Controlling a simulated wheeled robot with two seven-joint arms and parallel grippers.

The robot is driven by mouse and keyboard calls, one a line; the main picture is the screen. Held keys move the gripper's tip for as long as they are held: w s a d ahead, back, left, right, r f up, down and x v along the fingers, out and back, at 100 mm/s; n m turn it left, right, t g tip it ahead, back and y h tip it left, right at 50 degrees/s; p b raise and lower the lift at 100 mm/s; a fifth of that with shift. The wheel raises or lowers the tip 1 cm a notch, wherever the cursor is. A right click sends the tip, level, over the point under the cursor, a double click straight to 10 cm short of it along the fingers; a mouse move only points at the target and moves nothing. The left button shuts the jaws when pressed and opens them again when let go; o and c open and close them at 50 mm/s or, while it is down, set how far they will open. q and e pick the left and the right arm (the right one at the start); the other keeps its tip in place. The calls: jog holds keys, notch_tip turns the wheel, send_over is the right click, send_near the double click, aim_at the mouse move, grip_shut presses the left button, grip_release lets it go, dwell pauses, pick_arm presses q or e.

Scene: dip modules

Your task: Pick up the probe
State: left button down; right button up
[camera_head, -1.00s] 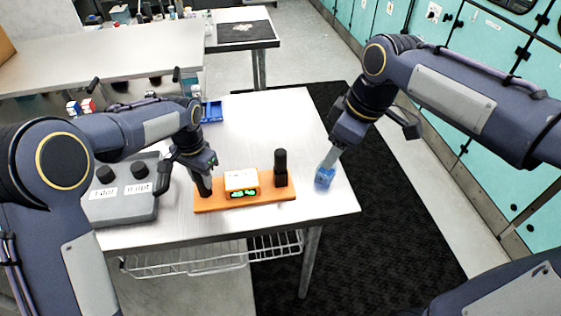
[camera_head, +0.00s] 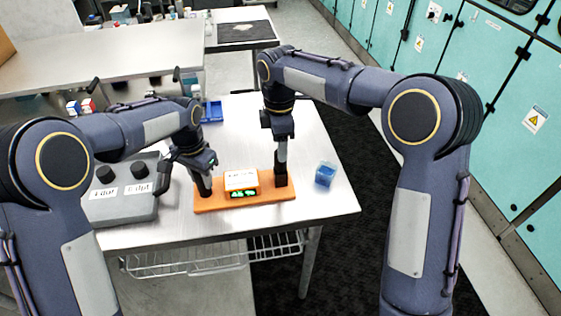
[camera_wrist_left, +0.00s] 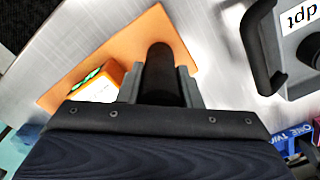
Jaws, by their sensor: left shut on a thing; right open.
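The orange base (camera_head: 235,202) lies on the table with a small display box (camera_head: 241,184) in its middle and a black upright post near each end. My left gripper (camera_head: 204,180) is shut on the left black post (camera_head: 206,190); the left wrist view shows this post (camera_wrist_left: 160,72) between the two fingers. My right gripper (camera_head: 281,168) is open and points down at the right black post (camera_head: 281,188), covering its upper part. I cannot tell whether its fingers touch the post. Which post is the probe is not marked.
A clear cup with blue liquid (camera_head: 325,174) stands right of the base. A grey box with black knobs (camera_head: 124,212) stands at the left of the table. A blue tray (camera_head: 212,112) lies at the back. The table's front right corner (camera_head: 335,205) is clear.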

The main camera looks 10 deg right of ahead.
jog(key=shift+s+f, duration=0.15)
jog(key=shift+f, duration=1.4)
jog(key=shift+s+f, duration=0.15)
jog(key=shift+f, duration=1.35)
jog(key=c, duration=1.1)
notch_tip(320, 180, up, 10)
jog(key=shift+r, duration=0.1)
pick_arm(q)
jog(key=c, duration=0.9)
grip_release()
jog(key=shift+c, duration=0.2)
jog(key=shift+r, duration=0.1)
notch_tip(320, 180, up, 8)
jog(key=p, duration=0.6)
jog(key=shift+f, duration=0.25)
pick_arm(e)
notch_tip(320, 180, up, 6)
jog(key=shift+f, duration=0.15)
